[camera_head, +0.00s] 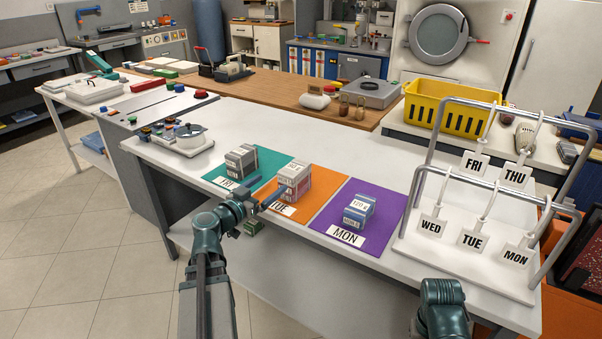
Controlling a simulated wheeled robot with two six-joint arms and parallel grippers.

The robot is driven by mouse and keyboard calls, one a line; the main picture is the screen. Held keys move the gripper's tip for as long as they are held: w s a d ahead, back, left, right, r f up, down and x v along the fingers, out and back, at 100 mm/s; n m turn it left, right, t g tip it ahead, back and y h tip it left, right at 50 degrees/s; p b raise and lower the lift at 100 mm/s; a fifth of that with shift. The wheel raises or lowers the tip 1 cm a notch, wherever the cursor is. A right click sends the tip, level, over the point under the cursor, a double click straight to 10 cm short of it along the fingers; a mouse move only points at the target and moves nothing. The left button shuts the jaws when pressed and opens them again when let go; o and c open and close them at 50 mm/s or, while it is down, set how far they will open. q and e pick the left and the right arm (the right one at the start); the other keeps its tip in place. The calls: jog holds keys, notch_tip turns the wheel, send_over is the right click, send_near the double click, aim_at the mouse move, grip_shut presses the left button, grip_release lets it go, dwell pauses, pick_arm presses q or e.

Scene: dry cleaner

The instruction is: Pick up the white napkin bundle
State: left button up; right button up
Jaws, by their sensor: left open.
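A pale stacked bundle (294,182) with a printed label stands on the orange TUE mat (322,188); it is the lightest bundle on the mats, but I cannot be sure it is the white napkin bundle. A grey bundle (241,160) stands on the teal FRI mat (277,161). My left gripper (257,191) is open and empty at the front edge of the mats, in front of the grey and pale bundles. My right arm (442,308) shows at the bottom right; its fingers do not show.
A metal rack (447,169) with day tags stands at the right end of the white table. A yellow crate (452,108) is behind it. A scale-like device (187,138) sits at the table's left end. The white table (300,142) is clear behind the mats.

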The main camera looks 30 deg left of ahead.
aim_at(283, 175)
pick_arm(q)
jog(key=w, duration=0.7)
jog(key=shift+w+d+f, duration=0.25)
jog(key=shift+w+d, duration=0.1)
jog(key=shift+w, duration=0.05)
jog(key=shift+w, duration=0.15)
jog(key=w, duration=0.3)
jog(key=w+d, duration=0.1)
jog(key=w, duration=0.1)
jog(key=shift+f+b, duration=0.2)
jog(key=shift+b, duration=0.2)
jog(key=shift+c, duration=0.2)
jog(key=c, duration=1.3)
jog(key=shift+o, duration=0.2)
